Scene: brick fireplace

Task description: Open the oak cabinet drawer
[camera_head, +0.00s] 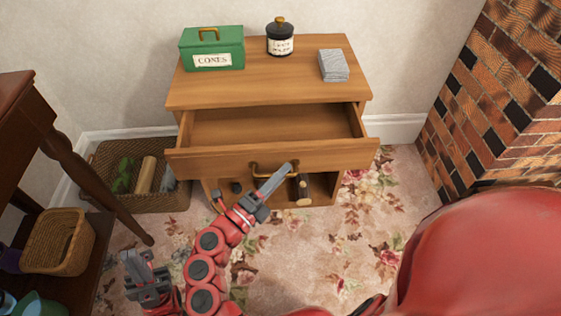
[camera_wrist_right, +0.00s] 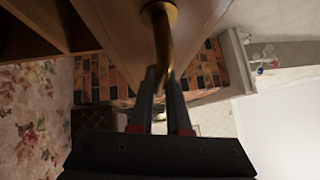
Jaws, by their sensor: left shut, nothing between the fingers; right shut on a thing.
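The oak cabinet (camera_head: 265,88) stands against the wall, and its drawer (camera_head: 270,158) is pulled well out. The inside that shows looks empty. My right gripper (camera_head: 280,178) is shut on the brass drawer handle (camera_head: 258,169) at the drawer front. In the right wrist view the handle (camera_wrist_right: 162,35) runs down between the fingers (camera_wrist_right: 163,95). My left gripper (camera_head: 147,280) is shut and empty, low at the left above the carpet, apart from the cabinet.
A green tin (camera_head: 212,50), a dark jar (camera_head: 280,38) and grey cloths (camera_head: 333,65) sit on the cabinet top. A wicker basket (camera_head: 150,200) stands left of it, a dark side table (camera_head: 25,115) further left. The brick fireplace (camera_head: 500,100) is at right.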

